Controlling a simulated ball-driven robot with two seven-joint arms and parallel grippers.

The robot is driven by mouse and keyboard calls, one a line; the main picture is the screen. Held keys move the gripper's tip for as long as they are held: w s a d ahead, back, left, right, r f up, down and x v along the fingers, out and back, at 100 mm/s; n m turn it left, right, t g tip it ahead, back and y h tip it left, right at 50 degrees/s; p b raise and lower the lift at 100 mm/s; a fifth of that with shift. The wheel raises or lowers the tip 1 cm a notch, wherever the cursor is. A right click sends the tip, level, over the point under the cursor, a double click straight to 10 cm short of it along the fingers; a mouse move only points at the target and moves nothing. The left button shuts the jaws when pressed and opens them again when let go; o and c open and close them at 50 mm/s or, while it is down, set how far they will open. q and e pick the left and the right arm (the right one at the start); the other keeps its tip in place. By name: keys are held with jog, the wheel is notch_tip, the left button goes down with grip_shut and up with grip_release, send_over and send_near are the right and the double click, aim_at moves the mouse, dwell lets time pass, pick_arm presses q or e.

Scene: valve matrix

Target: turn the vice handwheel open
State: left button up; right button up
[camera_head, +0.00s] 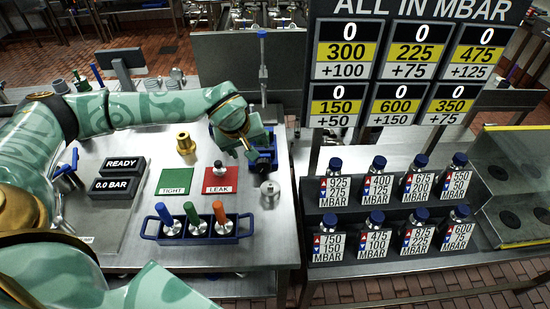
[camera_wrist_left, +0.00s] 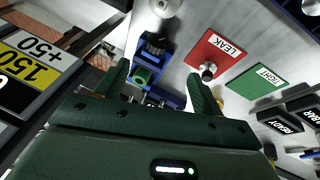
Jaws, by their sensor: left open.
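The blue vice (camera_head: 265,152) stands at the right side of the steel bench, partly hidden by my left gripper. In the left wrist view the blue vice (camera_wrist_left: 170,96) lies between and beyond the fingers. A dark ribbed round part, which looks like the handwheel (camera_wrist_left: 156,43), shows at its far end, with a green block (camera_wrist_left: 143,76) closer to me. My left gripper (camera_head: 252,153) is over the vice. In the wrist view the left gripper (camera_wrist_left: 157,72) has its fingers apart with nothing clearly held between them. Contact with the handwheel cannot be told. My right gripper is not in view.
A red LEAK plate (camera_head: 221,180) with a metal-and-black fitting and a green TIGHT plate (camera_head: 174,182) lie left of the vice. A brass fitting (camera_head: 185,145) stands behind. A blue rack (camera_head: 150,228) holds colored-handled tools. A metal cylinder (camera_head: 269,193) stands in front of the vice.

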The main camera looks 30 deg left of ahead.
aim_at(261, 163)
pick_arm(q)
jog(key=shift+m, duration=0.9)
jog(key=b+x, duration=0.1)
jog(key=x, duration=0.9)
jog(key=w+b+x, duration=0.1)
jog(key=x, duration=0.5)
jog(key=shift+a+r+b, duration=0.1)
jog(key=shift+a+b, duration=0.1)
jog(key=shift+b, duration=0.15)
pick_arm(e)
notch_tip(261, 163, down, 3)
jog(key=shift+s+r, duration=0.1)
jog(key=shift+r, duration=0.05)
pick_arm(q)
jog(key=c, duration=1)
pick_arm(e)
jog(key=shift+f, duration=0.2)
